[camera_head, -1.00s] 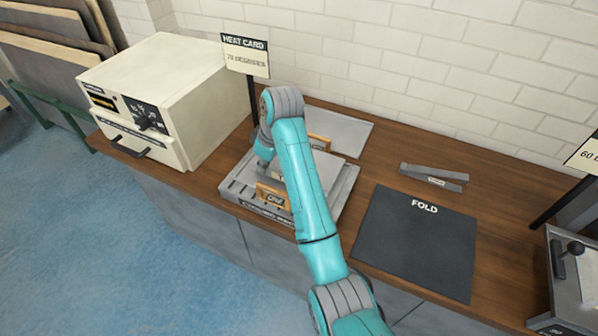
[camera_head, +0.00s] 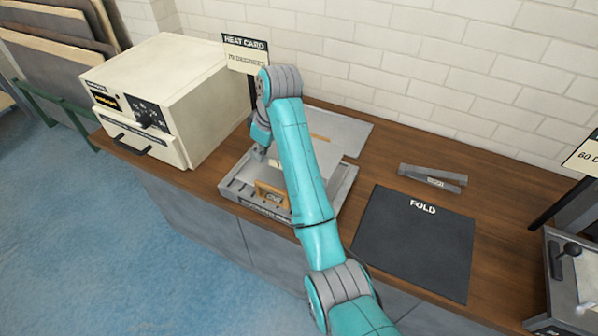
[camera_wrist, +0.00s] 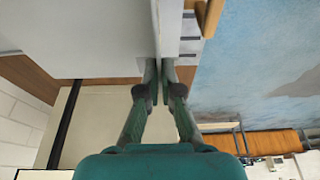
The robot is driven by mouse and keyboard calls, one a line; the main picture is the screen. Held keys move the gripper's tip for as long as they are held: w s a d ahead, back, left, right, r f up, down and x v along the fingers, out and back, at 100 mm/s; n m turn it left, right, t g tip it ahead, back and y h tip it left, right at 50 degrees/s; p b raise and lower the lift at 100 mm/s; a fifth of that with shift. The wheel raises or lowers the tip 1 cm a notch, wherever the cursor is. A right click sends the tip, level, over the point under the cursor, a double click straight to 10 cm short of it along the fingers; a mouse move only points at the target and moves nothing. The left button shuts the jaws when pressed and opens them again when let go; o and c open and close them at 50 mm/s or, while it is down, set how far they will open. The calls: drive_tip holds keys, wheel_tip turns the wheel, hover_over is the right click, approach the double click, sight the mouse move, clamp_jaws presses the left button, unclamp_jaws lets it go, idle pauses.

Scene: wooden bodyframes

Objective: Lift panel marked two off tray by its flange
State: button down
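The pale grey panel (camera_wrist: 80,40) fills the upper left of the wrist view, with its narrow upright flange (camera_wrist: 171,28) along its edge. My gripper (camera_wrist: 160,72) is closed on this flange, one finger on each side. In the head view the panel (camera_head: 328,154) shows beside my teal arm, over the grey tray (camera_head: 235,187), and appears raised a little. Its label is partly hidden by my arm, and I cannot read its number. My fingers are small and partly hidden in the head view.
A wooden block with a dark label (camera_head: 272,194) stands at the tray's front. A cream oven (camera_head: 160,95) is close on the left, and a heat card sign (camera_head: 246,52) stands behind. The dark fold mat (camera_head: 415,245) and a grey folded strip (camera_head: 432,178) lie right.

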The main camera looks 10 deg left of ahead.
drive_tip(key=shift+r, duration=1.35)
